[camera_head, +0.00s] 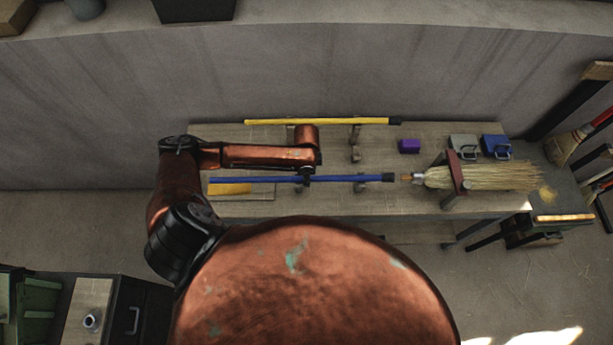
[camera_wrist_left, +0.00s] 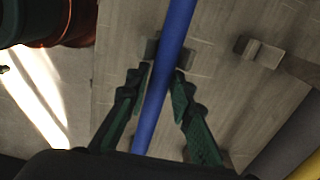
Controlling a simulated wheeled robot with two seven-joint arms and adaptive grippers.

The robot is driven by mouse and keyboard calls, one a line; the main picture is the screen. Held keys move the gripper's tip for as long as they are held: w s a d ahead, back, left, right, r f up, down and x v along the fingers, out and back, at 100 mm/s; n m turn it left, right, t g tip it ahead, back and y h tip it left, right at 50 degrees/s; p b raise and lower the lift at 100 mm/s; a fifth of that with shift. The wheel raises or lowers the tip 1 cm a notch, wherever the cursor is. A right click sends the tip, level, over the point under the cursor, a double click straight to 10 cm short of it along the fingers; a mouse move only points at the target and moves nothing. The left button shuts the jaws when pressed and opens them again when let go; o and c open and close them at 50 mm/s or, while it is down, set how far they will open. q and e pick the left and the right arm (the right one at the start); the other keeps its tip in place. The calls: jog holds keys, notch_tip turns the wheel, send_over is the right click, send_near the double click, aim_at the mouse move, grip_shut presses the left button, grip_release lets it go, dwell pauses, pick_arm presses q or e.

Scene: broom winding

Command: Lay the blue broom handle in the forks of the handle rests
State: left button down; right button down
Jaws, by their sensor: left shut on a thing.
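The blue broom handle (camera_head: 345,178) lies level, left to right, along the front of the workbench in the head view. My left gripper (camera_head: 306,178) is shut on it near its middle. In the left wrist view the blue handle (camera_wrist_left: 165,85) passes between the fingers of my left gripper (camera_wrist_left: 157,100). A grey handle rest (camera_wrist_left: 151,48) shows under the handle just beyond the fingertips; I cannot tell whether the handle touches its fork. In the head view a rest (camera_head: 358,187) shows at the handle's right part. My right gripper is not in view.
A yellow handle (camera_head: 320,121) lies along the back of the workbench (camera_head: 420,207). A straw broom head (camera_head: 490,176) in a dark red holder (camera_head: 455,172) stands right of the blue handle's end. A purple block (camera_head: 409,146) and a blue box (camera_head: 496,146) are behind.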

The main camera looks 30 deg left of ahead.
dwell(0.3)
pick_arm(q)
jog(key=c, duration=1.6)
grip_release()
notch_tip(320, 180, up, 12)
jog(key=shift+s, duration=0.1)
